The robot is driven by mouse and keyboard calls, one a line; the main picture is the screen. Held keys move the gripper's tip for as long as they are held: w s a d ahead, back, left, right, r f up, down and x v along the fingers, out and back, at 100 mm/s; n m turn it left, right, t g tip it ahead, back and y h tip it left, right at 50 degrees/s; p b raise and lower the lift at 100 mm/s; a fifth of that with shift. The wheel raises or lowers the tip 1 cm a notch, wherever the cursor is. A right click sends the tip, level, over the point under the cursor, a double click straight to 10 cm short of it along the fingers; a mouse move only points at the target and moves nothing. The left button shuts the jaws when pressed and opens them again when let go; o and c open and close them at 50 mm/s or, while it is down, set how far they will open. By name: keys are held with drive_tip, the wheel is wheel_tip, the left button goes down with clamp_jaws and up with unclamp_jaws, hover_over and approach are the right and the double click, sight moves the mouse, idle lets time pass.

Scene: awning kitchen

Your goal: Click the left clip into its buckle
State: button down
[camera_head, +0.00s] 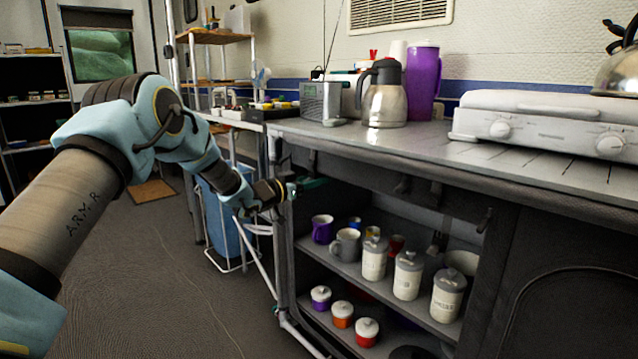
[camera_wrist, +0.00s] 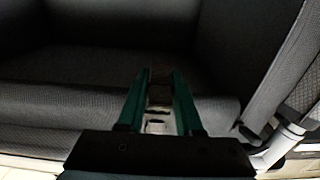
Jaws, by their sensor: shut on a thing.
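My gripper (camera_head: 292,188) is at the upper left front corner of the kitchen unit, just under the worktop edge. In the wrist view its two green fingers (camera_wrist: 160,76) are closed on a small greyish piece (camera_wrist: 159,97), which appears to be the left clip. A pale slotted shape (camera_wrist: 155,127) lies nearer the palm; I cannot tell whether it is part of the clip or the buckle. Dark fabric with a rolled fold (camera_wrist: 60,108) lies beyond the fingers. I cannot make out the buckle, or whether the clip touches it. In the head view the gripper hides this spot.
The kitchen unit's worktop (camera_head: 415,150) carries a steel jug (camera_head: 384,97), a purple flask (camera_head: 424,80) and a stove (camera_head: 545,125). Open shelves below hold mugs and canisters (camera_head: 407,275). A pale frame tube (camera_head: 262,265) runs beside the unit. Floor (camera_head: 150,270) is clear at left.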

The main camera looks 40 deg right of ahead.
drive_tip(key=shift+a+r, duration=0.15)
drive_tip(key=shift+r, duration=0.1)
drive_tip(key=c, duration=0.7)
unclamp_jaws()
drive_tip(key=shift+a+r, duration=0.1)
drive_tip(key=a, duration=0.3)
drive_tip(key=a+p, duration=0.1)
drive_tip(key=a, duration=0.6)
drive_tip(key=shift+w+a, duration=0.35)
drive_tip(key=shift+a, duration=0.05)
